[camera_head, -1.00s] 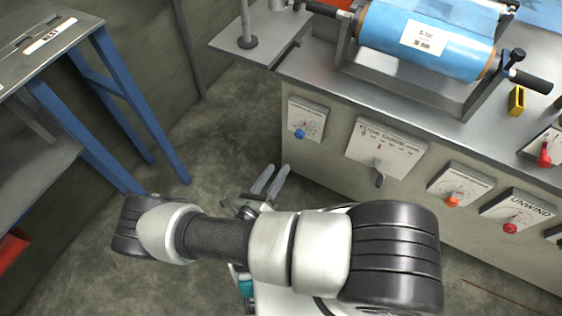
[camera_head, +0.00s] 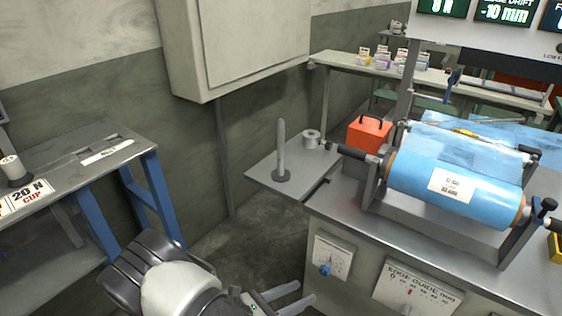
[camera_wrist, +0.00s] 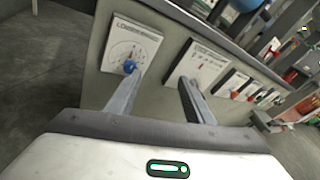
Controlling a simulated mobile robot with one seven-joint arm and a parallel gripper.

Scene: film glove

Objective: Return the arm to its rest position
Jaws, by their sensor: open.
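My gripper (camera_head: 288,299) shows at the bottom of the head view, with its two fingers apart and nothing between them. In the wrist view my gripper (camera_wrist: 158,100) is also open and empty, its fingers pointing at the machine's front panel. A dial plate with a blue knob (camera_wrist: 131,66) appears ahead of the left finger. The edge guide plate (camera_wrist: 197,66) appears ahead of the right finger. I cannot tell whether the fingers touch the panel. My folded arm is at the bottom of the head view, partly cut off by the frame.
The machine bench (camera_head: 420,240) with a blue film roll (camera_head: 455,185) fills the right. A side shelf (camera_head: 262,180) carries an upright post (camera_head: 281,150). A blue-legged table (camera_head: 75,165) stands at the left. A grey cabinet (camera_head: 240,45) hangs on the wall. Floor shows between table and bench.

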